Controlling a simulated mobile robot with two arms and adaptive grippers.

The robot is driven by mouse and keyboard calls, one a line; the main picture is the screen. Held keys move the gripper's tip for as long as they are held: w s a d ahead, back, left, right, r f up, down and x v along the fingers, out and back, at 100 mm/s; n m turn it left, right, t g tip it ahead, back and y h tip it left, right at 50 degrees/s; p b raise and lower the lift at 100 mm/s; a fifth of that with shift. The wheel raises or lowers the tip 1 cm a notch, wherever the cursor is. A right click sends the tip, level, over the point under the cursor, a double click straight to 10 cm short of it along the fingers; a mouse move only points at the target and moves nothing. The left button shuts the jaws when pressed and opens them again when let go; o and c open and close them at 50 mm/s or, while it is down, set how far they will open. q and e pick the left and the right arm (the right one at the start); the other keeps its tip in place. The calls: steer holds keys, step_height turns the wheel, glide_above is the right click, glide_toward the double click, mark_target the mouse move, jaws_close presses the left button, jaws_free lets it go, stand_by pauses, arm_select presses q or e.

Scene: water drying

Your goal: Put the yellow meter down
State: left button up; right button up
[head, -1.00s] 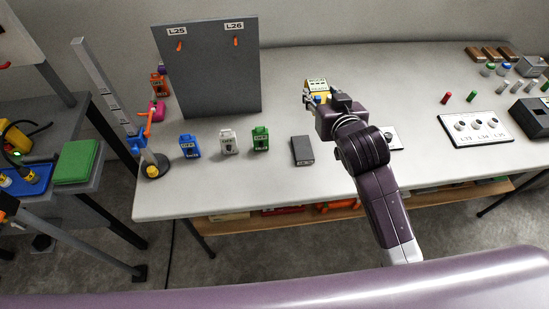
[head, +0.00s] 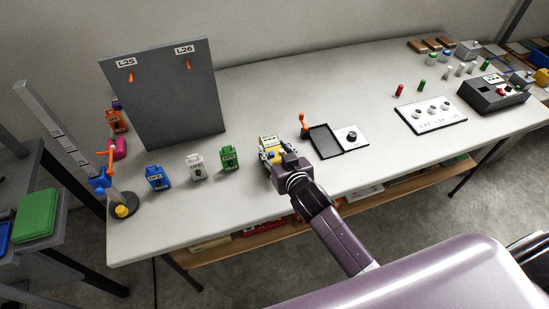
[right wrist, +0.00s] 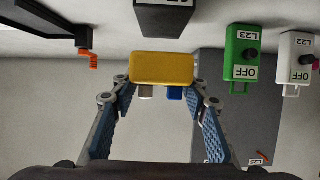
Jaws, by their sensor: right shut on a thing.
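The yellow meter (head: 268,142) is between the fingers of my right gripper (head: 271,152), over the front middle part of the white table. In the right wrist view the yellow meter (right wrist: 162,68) sits across the two blue-padded fingertips of my right gripper (right wrist: 160,88), which is shut on it. I cannot tell whether its underside touches the table. My left gripper is not in view.
A green box (head: 229,158) stands just left of the meter, then white (head: 197,167) and blue (head: 157,178) boxes. A dark block (right wrist: 165,18) shows near the meter. A black tray (head: 323,141) lies to the right; a grey panel (head: 165,100) stands behind left.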

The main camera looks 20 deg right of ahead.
steer(key=shift+f, duration=1.9)
steer(key=shift+f, duration=0.15)
steer(key=o, duration=1.4)
steer(key=shift+s, duration=0.15)
steer(key=v, duration=1.2)
steer(key=shift+r+b, duration=0.2)
steer(key=shift+b, duration=0.2)
